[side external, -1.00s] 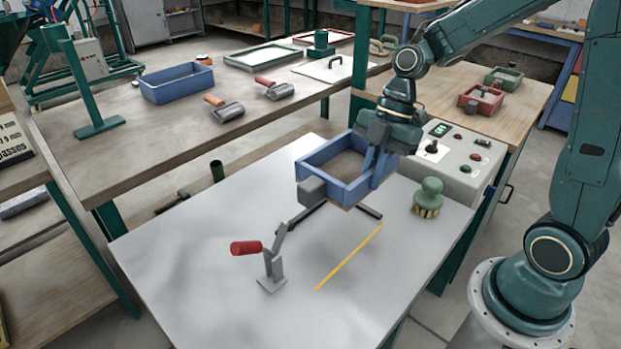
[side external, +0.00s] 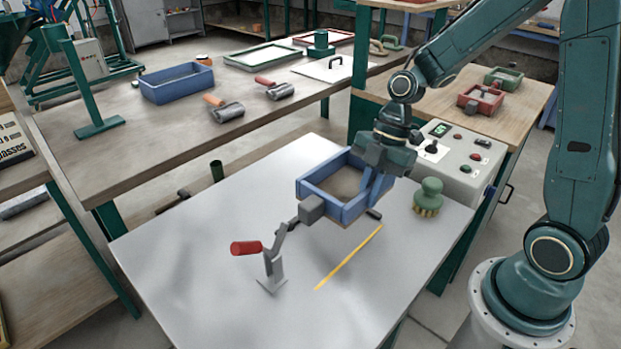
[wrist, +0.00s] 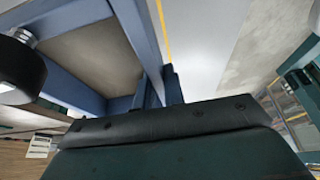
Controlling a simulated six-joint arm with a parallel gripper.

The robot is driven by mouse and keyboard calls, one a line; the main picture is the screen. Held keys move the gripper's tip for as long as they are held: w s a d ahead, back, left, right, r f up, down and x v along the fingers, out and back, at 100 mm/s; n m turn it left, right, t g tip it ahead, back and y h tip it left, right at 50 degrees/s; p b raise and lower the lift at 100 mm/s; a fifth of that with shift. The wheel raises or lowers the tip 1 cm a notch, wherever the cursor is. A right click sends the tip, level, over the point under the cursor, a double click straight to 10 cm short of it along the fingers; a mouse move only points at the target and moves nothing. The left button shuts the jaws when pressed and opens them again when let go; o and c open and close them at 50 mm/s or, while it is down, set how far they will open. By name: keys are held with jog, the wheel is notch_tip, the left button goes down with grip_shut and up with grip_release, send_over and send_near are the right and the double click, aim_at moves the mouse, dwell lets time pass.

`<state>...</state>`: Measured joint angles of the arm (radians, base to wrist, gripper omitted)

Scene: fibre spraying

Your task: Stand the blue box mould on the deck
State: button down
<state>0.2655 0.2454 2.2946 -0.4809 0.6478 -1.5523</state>
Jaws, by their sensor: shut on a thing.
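The blue box mould (side external: 322,198), an open rectangular frame, is level over the middle of the grey deck (side external: 200,260). My gripper (side external: 373,188) is shut on its right-hand wall. A grey block (side external: 312,208) sits at the mould's near left corner. I cannot tell whether the mould's underside touches the deck. In the wrist view the mould's walls (wrist: 135,30) fill the left side, with my gripper's fingers (wrist: 160,88) at one wall.
A yellow line (side external: 348,257) and a dark bar (side external: 374,214) lie on the deck. A green-knobbed brush (side external: 428,197) and control box (side external: 455,160) are right. The deck's front left is clear.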

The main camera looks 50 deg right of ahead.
jog(key=shift+f, duration=2.95)
jog(key=shift+a+f, duration=0.1)
jog(key=shift+f, duration=0.05)
jog(key=shift+a+f, duration=0.1)
jog(key=shift+a, duration=1.7)
jog(key=shift+f, duration=0.75)
jog(key=shift+d+f, duration=0.1)
jog(key=shift+f, duration=0.15)
jog(key=c, duration=1.4)
grip_release()
jog(key=v, duration=1.3)
jog(key=shift+d+r, duration=0.2)
jog(key=shift+r, duration=0.1)
